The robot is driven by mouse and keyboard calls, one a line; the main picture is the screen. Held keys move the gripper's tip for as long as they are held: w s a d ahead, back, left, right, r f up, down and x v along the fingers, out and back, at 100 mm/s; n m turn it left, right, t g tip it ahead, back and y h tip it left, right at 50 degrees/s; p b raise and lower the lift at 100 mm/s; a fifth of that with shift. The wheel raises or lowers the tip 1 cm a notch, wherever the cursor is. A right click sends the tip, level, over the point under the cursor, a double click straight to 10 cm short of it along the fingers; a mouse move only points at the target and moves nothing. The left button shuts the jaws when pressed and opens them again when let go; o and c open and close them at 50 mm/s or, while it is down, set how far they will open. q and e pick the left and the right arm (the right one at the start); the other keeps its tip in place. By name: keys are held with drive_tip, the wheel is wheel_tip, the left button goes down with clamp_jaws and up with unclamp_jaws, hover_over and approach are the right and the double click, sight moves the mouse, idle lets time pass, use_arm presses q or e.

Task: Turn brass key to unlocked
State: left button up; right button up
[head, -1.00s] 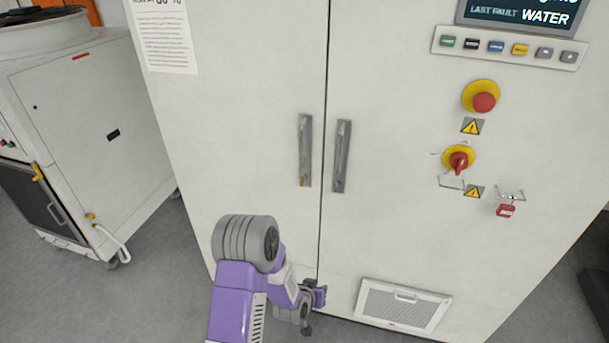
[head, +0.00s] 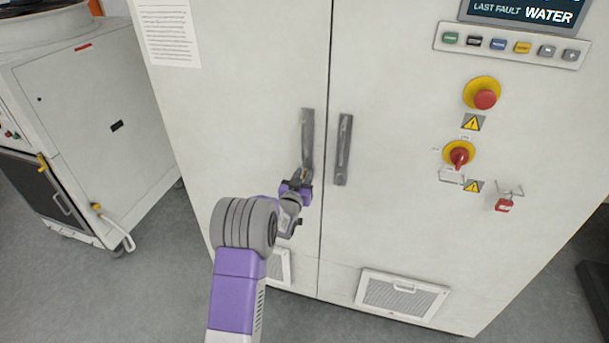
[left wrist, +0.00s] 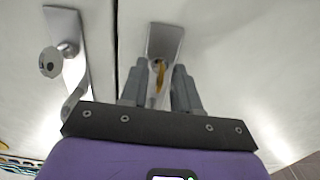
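The brass key (left wrist: 158,72) sits in a lock at the end of the left door's grey handle plate (head: 307,135). In the left wrist view it is a yellow sliver standing out from the plate. My left gripper (head: 304,175) is at the lower end of this handle in the head view. In the left wrist view the fingers of my left gripper (left wrist: 159,90) are apart, one on each side of the key, with gaps visible. The head view hardly shows the key behind the gripper. My right gripper is not in view.
The right door has a matching handle (head: 343,150) just across the door seam. Further right are a red emergency button (head: 485,99), a red rotary switch (head: 459,157) and a red padlock (head: 504,205). A vent (head: 402,295) is low on the right door. Floor shows at left.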

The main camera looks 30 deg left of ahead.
use_arm(q)
drive_tip(key=shift+w+a, duration=0.15)
drive_tip(key=shift+w, duration=0.3)
clamp_jaws()
